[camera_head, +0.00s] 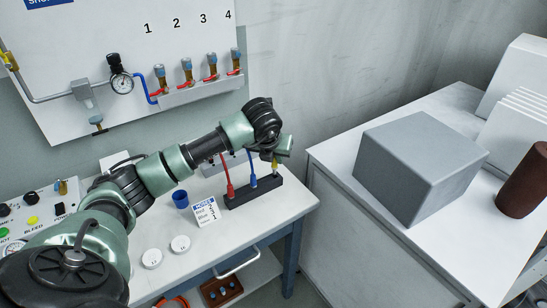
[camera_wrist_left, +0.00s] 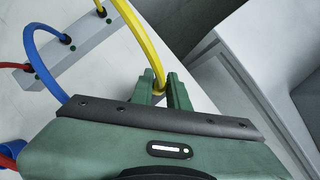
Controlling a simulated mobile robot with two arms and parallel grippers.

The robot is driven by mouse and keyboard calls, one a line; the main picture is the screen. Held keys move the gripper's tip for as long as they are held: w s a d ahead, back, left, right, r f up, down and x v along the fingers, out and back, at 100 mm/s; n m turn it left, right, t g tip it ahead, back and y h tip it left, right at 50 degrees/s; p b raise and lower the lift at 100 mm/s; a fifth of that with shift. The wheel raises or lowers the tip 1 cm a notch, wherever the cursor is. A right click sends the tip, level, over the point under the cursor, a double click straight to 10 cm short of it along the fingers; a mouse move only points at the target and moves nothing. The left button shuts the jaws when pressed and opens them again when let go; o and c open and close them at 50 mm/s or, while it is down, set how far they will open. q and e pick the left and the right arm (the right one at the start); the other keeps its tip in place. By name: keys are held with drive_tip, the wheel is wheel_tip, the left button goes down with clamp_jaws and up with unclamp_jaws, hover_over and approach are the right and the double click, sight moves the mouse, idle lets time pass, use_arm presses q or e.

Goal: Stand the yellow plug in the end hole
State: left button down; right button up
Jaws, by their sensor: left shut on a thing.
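My left gripper (camera_head: 277,155) points down over the right end of the black block (camera_head: 240,200) on the white table. It is shut on the yellow plug (camera_head: 275,165), which is roughly upright. I cannot tell whether the plug's tip is in the end hole or just above it. In the left wrist view, the yellow hose (camera_wrist_left: 140,35) runs down between the fingers (camera_wrist_left: 163,88); the gripper body hides the block. A red plug (camera_head: 230,190) stands at the block's left end and a blue plug (camera_head: 253,181) in its middle. My right gripper is not in view.
A grey bar (camera_wrist_left: 80,55) behind holds the hose ends. A grey box (camera_head: 420,165) sits on the right-hand cabinet, across a gap.

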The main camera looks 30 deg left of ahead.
use_arm(q)
drive_tip(key=shift+f, duration=0.35)
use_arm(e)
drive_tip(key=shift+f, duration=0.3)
